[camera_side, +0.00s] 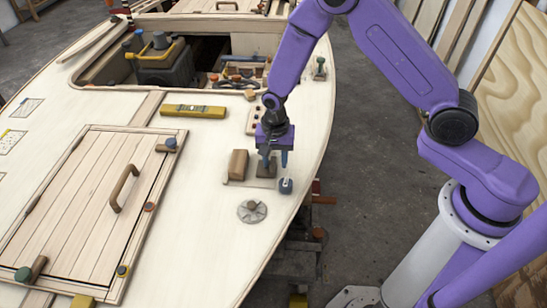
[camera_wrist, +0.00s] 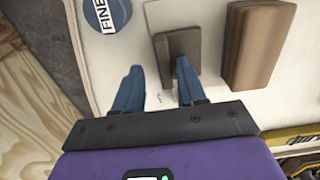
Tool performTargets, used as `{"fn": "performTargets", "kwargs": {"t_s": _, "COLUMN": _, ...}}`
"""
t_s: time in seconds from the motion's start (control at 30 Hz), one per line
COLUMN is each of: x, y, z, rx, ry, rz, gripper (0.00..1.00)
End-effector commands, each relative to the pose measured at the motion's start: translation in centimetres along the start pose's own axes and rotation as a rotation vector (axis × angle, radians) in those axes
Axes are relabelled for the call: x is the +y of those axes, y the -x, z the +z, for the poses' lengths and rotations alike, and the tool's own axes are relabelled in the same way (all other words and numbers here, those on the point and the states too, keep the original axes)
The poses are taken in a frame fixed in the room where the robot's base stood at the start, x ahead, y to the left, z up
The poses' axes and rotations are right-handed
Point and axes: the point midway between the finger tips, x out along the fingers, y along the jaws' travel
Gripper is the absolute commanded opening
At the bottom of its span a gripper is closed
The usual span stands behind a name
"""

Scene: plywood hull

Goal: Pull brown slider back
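Two brown pieces sit side by side on the pale deck. The larger is a rounded brown block (camera_side: 238,164), at the upper right of the wrist view (camera_wrist: 262,45). The smaller is a darker brown piece (camera_side: 266,170), at the upper middle of the wrist view (camera_wrist: 178,48). I cannot tell for sure which one is the slider. My gripper (camera_side: 275,164) points down over the smaller piece, its two blue fingers (camera_wrist: 158,68) apart with nothing held between them. In the wrist view the right fingertip overlaps the smaller piece's lower edge; whether it touches is unclear.
A blue knob marked "FINE" (camera_wrist: 105,12) stands close by, at the deck's edge side (camera_side: 286,186). A round metal fitting (camera_side: 252,211) lies nearer the camera. A yellow level (camera_side: 193,111) and a wooden hatch (camera_side: 90,205) are to the left. An open engine well (camera_side: 165,65) lies behind.

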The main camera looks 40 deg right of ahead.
Motion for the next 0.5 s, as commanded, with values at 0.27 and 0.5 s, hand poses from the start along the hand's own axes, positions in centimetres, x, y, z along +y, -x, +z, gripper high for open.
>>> {"fn": "performTargets", "kwargs": {"t_s": 0.27, "x": -0.2, "y": 0.5, "z": 0.0, "rx": 0.002, "ry": 0.000, "rz": -0.005, "gripper": 0.40}}
{"fn": "performTargets", "kwargs": {"t_s": 0.5, "x": -0.3, "y": 3.9, "z": 0.0, "rx": 0.003, "ry": 0.000, "rz": -0.009, "gripper": 0.40}}
